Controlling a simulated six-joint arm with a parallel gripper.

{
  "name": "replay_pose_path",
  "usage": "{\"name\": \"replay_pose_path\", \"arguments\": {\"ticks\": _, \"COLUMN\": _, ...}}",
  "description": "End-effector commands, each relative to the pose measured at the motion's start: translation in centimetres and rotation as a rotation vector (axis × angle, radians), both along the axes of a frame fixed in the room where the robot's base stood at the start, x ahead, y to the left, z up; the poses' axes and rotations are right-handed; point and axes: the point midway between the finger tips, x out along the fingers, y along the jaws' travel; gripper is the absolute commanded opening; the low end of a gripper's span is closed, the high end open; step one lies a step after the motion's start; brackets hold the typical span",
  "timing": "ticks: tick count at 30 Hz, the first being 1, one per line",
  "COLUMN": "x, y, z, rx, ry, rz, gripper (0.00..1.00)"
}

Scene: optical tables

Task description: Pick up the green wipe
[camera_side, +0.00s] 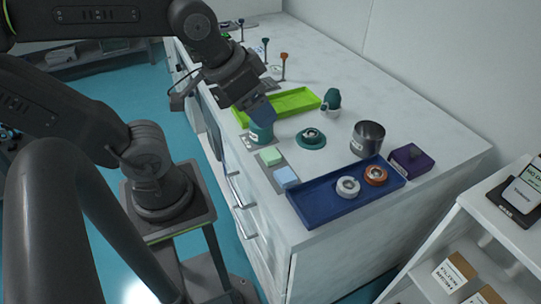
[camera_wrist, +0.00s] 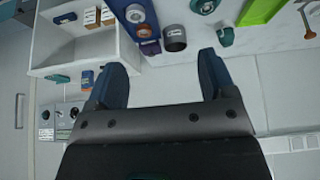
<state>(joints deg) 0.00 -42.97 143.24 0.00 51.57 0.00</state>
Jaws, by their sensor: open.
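The green wipe (camera_side: 270,157) is a small pale green square. In the side view it lies on a grey holder (camera_side: 278,168) near the front edge of the white table, just behind a pale blue wipe (camera_side: 286,177). I cannot make out the green wipe in the wrist view. My gripper (camera_side: 262,110) is above the table, up and a little left of the green wipe in the side view, apart from it. In the wrist view my gripper (camera_wrist: 160,78) has its two blue fingers wide apart with nothing between them.
A teal container (camera_side: 261,131) stands just below my fingers, close behind the green wipe. A lime green tray (camera_side: 290,101), a teal round part (camera_side: 311,138), a teal bottle (camera_side: 331,101), a metal cup (camera_side: 367,139), a purple box (camera_side: 411,160) and a blue tray (camera_side: 325,207) with rings surround it.

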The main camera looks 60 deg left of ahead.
Motion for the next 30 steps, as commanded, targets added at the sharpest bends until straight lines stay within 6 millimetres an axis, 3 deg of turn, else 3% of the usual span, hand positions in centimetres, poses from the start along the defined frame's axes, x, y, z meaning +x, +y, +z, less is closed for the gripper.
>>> {"name": "replay_pose_path", "arguments": {"ticks": 5, "x": 0.3, "y": 0.2, "z": -0.1, "rx": -0.012, "ry": 0.011, "rz": 0.03, "gripper": 0.77}}
{"name": "replay_pose_path", "arguments": {"ticks": 8, "x": 1.2, "y": 0.8, "z": -0.7, "rx": -0.059, "ry": 0.057, "rz": 0.155, "gripper": 0.77}}
{"name": "replay_pose_path", "arguments": {"ticks": 15, "x": 5.4, "y": 4.8, "z": -4.3, "rx": -0.257, "ry": 0.246, "rz": 0.808, "gripper": 0.77}}
{"name": "replay_pose_path", "arguments": {"ticks": 21, "x": 7.5, "y": 8.1, "z": -7.8, "rx": -0.357, "ry": 0.351, "rz": 1.314, "gripper": 0.77}}
{"name": "replay_pose_path", "arguments": {"ticks": 25, "x": 8.1, "y": 9.3, "z": -9.1, "rx": -0.382, "ry": 0.378, "rz": 1.495, "gripper": 0.77}}
{"name": "replay_pose_path", "arguments": {"ticks": 30, "x": 8.2, "y": 9.6, "z": -10.7, "rx": -0.387, "ry": 0.389, "rz": 1.56, "gripper": 0.77}}
